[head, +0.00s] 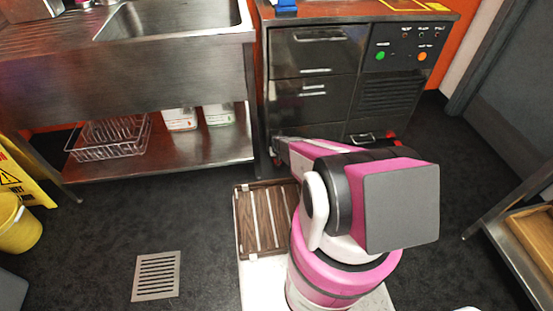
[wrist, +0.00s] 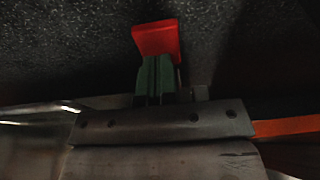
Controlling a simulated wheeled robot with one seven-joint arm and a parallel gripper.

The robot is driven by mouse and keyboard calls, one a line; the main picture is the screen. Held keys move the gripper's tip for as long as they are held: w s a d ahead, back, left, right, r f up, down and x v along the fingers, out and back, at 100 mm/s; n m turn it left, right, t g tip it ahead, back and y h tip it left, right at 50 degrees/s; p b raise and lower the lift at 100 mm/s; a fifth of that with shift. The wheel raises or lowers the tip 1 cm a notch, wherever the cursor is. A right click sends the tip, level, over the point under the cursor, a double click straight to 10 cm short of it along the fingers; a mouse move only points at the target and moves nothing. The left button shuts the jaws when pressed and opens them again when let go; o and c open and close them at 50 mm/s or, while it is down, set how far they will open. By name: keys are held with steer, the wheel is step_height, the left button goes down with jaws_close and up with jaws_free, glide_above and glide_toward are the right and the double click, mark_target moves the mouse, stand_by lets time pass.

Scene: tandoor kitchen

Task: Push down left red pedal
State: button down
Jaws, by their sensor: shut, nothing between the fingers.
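A red pedal (wrist: 157,38) shows in the wrist view, above dark floor. My gripper (wrist: 157,62) shows there as two dark green-grey fingers held together with nothing between them. Their tips are right at the pedal's lower edge in the picture; I cannot tell whether they touch it. In the head view my gripper (head: 281,149) reaches low to the front left base of the steel cabinet (head: 313,55). My arm hides much of the cabinet's lower front. Another bit of red (head: 389,136) shows at the cabinet's lower right.
A steel sink bench (head: 130,75) stands left of the cabinet, with a wire basket (head: 112,140) on its lower shelf. A slatted wooden rack (head: 262,218) lies in front, beside my arm. A yellow bucket (head: 18,222) stands far left. Dark floor is open around a drain grate (head: 157,276).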

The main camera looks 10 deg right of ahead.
steer(key=shift+s+x, duration=0.2)
steer(key=shift+x, duration=0.65)
steer(key=shift+s+x, duration=0.2)
steer(key=shift+x, duration=0.65)
steer(key=shift+w+r+v, duration=0.1)
steer(key=shift+w+v, duration=0.15)
steer(key=shift+v, duration=0.85)
steer(key=shift+w+r+v, duration=0.1)
steer(key=shift+w+v, duration=0.2)
steer(key=shift+v, duration=0.85)
steer(key=shift+w+v, duration=0.25)
steer(key=shift+v, duration=0.85)
steer(key=shift+s+r, duration=0.1)
steer(key=shift+r, duration=0.2)
steer(key=s+r+g, duration=0.1)
steer(key=s+r, duration=0.7)
steer(key=r, duration=0.6)
steer(key=s+r+g, duration=0.1)
steer(key=s+r, duration=0.7)
steer(key=r, duration=0.6)
steer(key=s+r, duration=0.9)
steer(key=r, duration=0.5)
steer(key=shift+g, duration=0.4)
steer(key=shift+s+r, duration=0.1)
